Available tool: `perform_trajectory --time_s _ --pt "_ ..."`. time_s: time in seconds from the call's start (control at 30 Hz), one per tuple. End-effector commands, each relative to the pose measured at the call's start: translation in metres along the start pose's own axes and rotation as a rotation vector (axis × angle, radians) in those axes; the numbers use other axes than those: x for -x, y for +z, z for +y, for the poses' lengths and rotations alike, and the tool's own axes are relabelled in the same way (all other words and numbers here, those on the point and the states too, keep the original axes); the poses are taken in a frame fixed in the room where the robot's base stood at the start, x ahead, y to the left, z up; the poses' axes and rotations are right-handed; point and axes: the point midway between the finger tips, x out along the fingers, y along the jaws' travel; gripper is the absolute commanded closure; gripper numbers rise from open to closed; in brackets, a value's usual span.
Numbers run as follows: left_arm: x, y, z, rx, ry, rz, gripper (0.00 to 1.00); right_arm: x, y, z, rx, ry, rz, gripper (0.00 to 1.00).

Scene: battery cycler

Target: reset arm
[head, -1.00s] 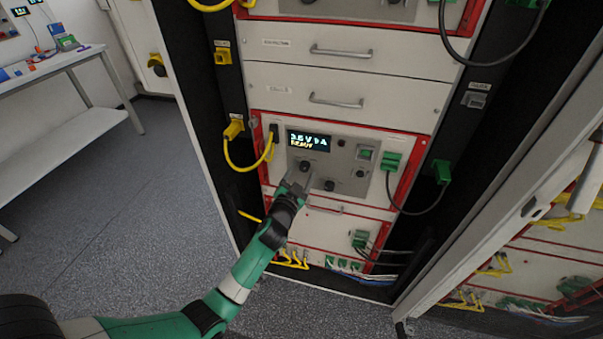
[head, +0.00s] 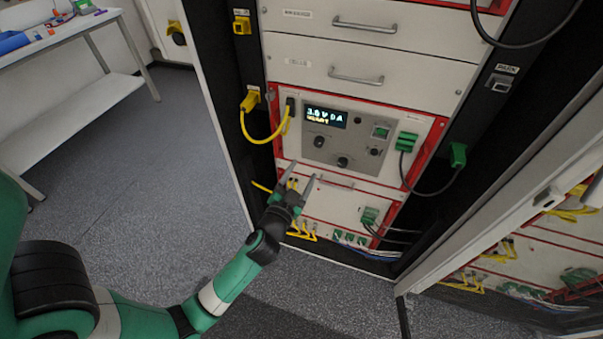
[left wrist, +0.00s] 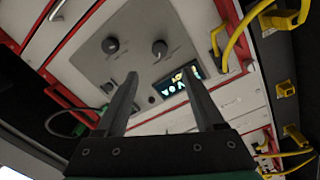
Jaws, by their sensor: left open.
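My left gripper (head: 299,180) is open and empty in the head view, in front of the rack and below the knobs of the cycler unit. In the left wrist view my left gripper (left wrist: 160,95) shows two dark fingers spread apart, with nothing between them but the panel behind. The cycler unit (head: 352,168) has a grey panel with a lit display (head: 326,116) and dark knobs. The display (left wrist: 178,83) and a knob (left wrist: 159,48) also show in the left wrist view. The fingers appear apart from the panel. My right gripper does not show.
A yellow cable (head: 262,140) loops at the unit's left and a dark cable (head: 428,190) with green plugs hangs at its right. An open cabinet door (head: 490,210) stands to the right. A white bench (head: 70,40) is at the far left, with clear floor before the rack.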

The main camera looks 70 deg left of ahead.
Motion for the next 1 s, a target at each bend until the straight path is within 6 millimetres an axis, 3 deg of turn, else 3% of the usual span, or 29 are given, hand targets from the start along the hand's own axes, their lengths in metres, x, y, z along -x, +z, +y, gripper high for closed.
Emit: perform_trajectory --time_s 0.47,0.57,0.67,0.73,0.87,1.0 --pt "0.000 -0.001 0.000 0.000 0.001 0.001 0.30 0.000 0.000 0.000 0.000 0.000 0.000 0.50" --pt "-0.001 -0.016 0.005 0.004 0.015 0.021 0.30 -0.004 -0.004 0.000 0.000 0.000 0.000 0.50" --pt "-0.008 -0.063 0.008 0.030 0.023 0.094 0.30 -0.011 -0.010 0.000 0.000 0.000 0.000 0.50" --pt "-0.013 -0.114 0.006 0.069 0.022 0.176 0.30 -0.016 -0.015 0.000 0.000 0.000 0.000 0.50" --pt "-0.008 -0.231 -0.004 0.221 0.044 0.356 0.30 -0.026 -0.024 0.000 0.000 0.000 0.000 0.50" --pt "0.019 -0.352 -0.025 0.423 0.102 0.536 0.30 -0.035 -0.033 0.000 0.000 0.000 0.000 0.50"
